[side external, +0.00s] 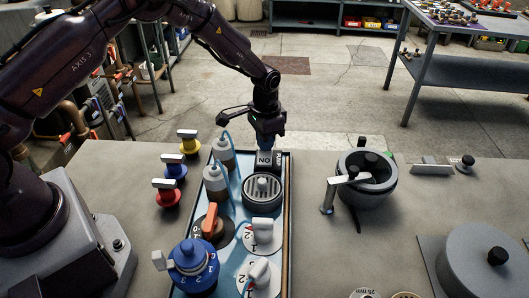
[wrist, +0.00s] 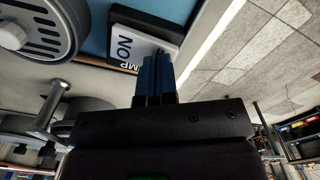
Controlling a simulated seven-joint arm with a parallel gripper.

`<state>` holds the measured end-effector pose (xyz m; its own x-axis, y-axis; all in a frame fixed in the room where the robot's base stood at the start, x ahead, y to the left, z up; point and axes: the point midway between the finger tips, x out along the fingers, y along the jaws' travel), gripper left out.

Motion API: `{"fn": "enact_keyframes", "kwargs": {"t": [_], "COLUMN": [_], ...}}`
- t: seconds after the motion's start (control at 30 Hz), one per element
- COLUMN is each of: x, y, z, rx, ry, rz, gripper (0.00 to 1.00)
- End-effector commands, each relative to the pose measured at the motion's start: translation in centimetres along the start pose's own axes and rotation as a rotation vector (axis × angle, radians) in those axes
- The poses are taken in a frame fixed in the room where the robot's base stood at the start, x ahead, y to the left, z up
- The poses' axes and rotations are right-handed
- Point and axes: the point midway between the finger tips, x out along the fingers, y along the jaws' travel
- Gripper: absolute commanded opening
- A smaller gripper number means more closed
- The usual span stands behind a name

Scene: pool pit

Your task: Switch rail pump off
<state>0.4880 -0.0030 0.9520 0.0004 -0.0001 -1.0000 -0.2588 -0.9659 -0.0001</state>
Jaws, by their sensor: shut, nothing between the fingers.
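The pump switch (side external: 264,159) is a black block at the far end of the blue tray (side external: 225,288), with "ON" lettering showing. In the wrist view, its white face (wrist: 128,47) reads "ON" and, partly hidden, "MP". My gripper (side external: 268,147) points down at the switch's far edge in the side view. In the wrist view, its blue fingers (wrist: 158,62) are together and empty, and their tips overlap the edge of the white face. I cannot tell whether they touch it.
A round grey slotted drain (side external: 263,190) sits just nearer on the tray, with bottles (side external: 222,150), dials (side external: 262,235) and a blue valve (side external: 194,265) around it. Coloured knobs (side external: 174,168) stand left. A dark pot (side external: 366,180) stands right.

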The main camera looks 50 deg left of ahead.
Motion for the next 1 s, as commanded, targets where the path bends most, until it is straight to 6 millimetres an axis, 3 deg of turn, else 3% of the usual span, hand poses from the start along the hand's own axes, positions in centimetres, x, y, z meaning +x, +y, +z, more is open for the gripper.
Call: {"fn": "enact_keyframes", "kwargs": {"t": [0.53, 1.0], "x": [0.6, -3.0], "y": [0.0, 0.0], "z": [0.0, 0.0], "rx": [0.0, 0.0], "ry": [0.0, 0.001], "rz": [0.0, 0.0], "gripper": [0.0, 0.0]}}
